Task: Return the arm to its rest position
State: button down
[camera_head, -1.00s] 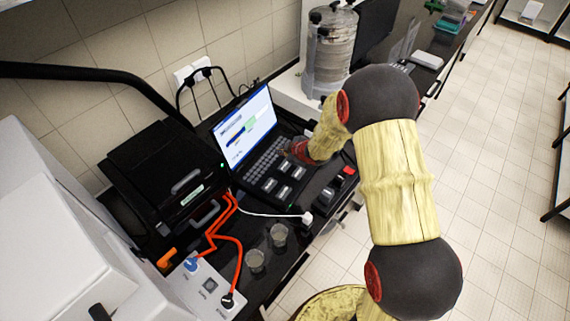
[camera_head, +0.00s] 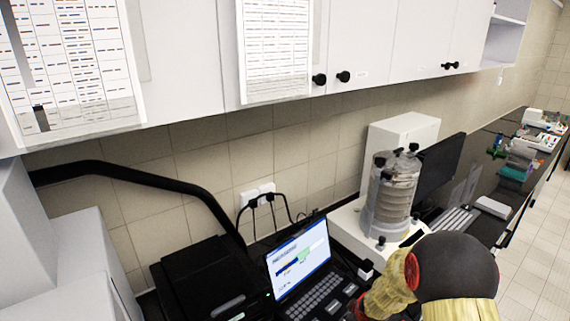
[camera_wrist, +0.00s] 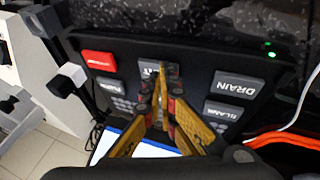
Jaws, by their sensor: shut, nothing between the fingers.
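My gripper (camera_wrist: 165,85) is shut and empty in the wrist view. Its yellow fingertips point at a grey key (camera_wrist: 152,70) on a black control panel (camera_wrist: 195,75) and partly cover its label. I cannot tell whether they touch it. A red key (camera_wrist: 98,63) is to the left, and a grey DRAIN key (camera_wrist: 237,86) is to the right.
A sieve shaker (camera_head: 392,195) stands behind my arm, with a dark monitor (camera_head: 440,175) beside it. A black case (camera_head: 205,280) is left of the laptop. Wall cupboards (camera_head: 370,50) hang above. A red-orange cable (camera_wrist: 285,138) lies right of the gripper.

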jog(key=s+d+r+m+g+h+b, duration=0.1)
jog(key=s+d+r+m+g+b, duration=0.15)
jog(key=s+r, duration=0.4)
jog(key=s+d+r+m+g+h+b, duration=0.1)
jog(key=s+r+m, duration=0.3)
jog(key=s, duration=0.5)
jog(key=s+a+r+m+t+y+b, duration=0.1)
jog(key=s+a+r+b, duration=0.3)
jog(key=s, duration=0.5)
jog(key=s+a+r+m+t+y+b, duration=0.1)
jog(key=s+a+r+b, duration=0.3)
jog(key=s+r, duration=0.4)
jog(key=shift+s+r+m+t+b, duration=0.35)
jog(key=shift+r+t+b, duration=0.3)
jog(key=shift+t, duration=0.1)
jog(key=shift+w, duration=0.1)
jog(key=shift+a, duration=0.15)
